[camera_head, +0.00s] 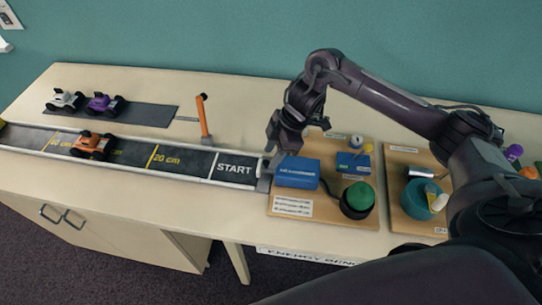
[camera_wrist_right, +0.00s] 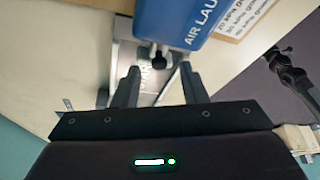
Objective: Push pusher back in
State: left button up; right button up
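The blue air launcher (camera_head: 297,172) sits on a wooden board at the START end of the track; its lettered side shows in the wrist view (camera_wrist_right: 178,18). The pusher (camera_wrist_right: 155,58), a small dark piece, sticks out of the launcher toward the track. My right gripper (camera_head: 276,143) is above the launcher's track end. In the wrist view its fingers (camera_wrist_right: 157,75) are apart, with the pusher just ahead between their tips; contact cannot be told. My left gripper is not in view.
An orange car (camera_head: 92,145) stands on the track (camera_head: 190,163). A white car (camera_head: 64,100) and a purple car (camera_head: 104,103) stand on a dark mat behind. An orange lever (camera_head: 204,116) rises behind the track. A green button (camera_head: 358,197) sits right of the launcher.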

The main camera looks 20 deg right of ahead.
jog(key=v, duration=0.6)
jog(key=shift+d, duration=0.1)
dwell(0.3)
